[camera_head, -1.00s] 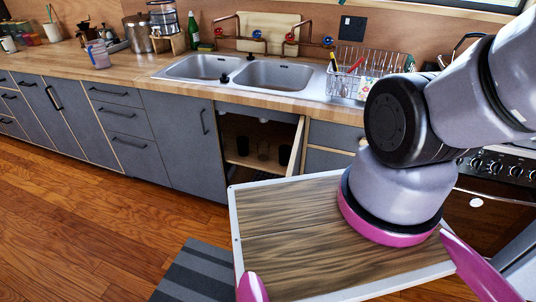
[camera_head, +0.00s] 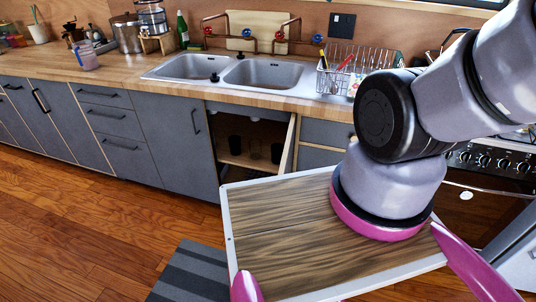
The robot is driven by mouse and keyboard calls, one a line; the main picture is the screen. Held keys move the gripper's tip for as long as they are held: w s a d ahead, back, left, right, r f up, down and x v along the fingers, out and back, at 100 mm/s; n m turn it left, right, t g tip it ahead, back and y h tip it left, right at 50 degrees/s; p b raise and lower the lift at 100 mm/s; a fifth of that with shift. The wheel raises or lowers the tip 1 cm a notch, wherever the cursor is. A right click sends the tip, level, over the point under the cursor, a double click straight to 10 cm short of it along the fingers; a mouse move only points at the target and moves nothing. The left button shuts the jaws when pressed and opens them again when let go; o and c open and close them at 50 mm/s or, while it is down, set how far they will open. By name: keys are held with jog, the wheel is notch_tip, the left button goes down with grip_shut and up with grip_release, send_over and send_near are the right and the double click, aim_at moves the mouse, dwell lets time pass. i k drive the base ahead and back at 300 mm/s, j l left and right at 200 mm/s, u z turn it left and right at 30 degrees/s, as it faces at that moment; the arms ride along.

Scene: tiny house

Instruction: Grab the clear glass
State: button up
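Below the sinks, an open cabinet (camera_head: 232,161) shows several small cups or glasses on its wooden shelf. The left one (camera_head: 235,144) looks dark and solid. A see-through glass (camera_head: 255,149) stands in the middle, and another glass-like shape (camera_head: 276,153) is at the right, near the open door. They are small and in shadow, so I cannot tell for sure which is clear. A translucent cup (camera_head: 86,56) also stands on the counter at the left. My arm fills the right of the view. My gripper is not visible.
The cabinet door (camera_head: 290,146) stands open at the right of the opening. My wooden-topped base is in front. A striped grey mat (camera_head: 195,272) lies on the floor. An oven (camera_head: 480,205) is at the right. The wooden floor at left is clear.

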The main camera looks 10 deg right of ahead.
aim_at(256, 144)
jog(key=k, duration=0.6)
jog(key=j+z, duration=0.15)
jog(key=z, duration=1.3)
jog(key=k+j, duration=0.1)
jog(key=j, duration=0.3)
jog(key=k+j, duration=0.1)
jog(key=j, duration=0.3)
jog(key=k+j+z, duration=0.1)
jog(key=j, duration=0.3)
jog(key=k+j, duration=0.1)
jog(key=j, duration=0.3)
jog(key=k+j, duration=0.1)
jog(key=j, duration=0.3)
jog(key=k+j, duration=0.1)
jog(key=j, duration=0.25)
jog(key=k+j, duration=0.1)
jog(key=j, duration=0.6)
jog(key=k+j, duration=0.1)
jog(key=j, duration=0.65)
jog(key=i+j, duration=0.6)
jog(key=i, duration=0.15)
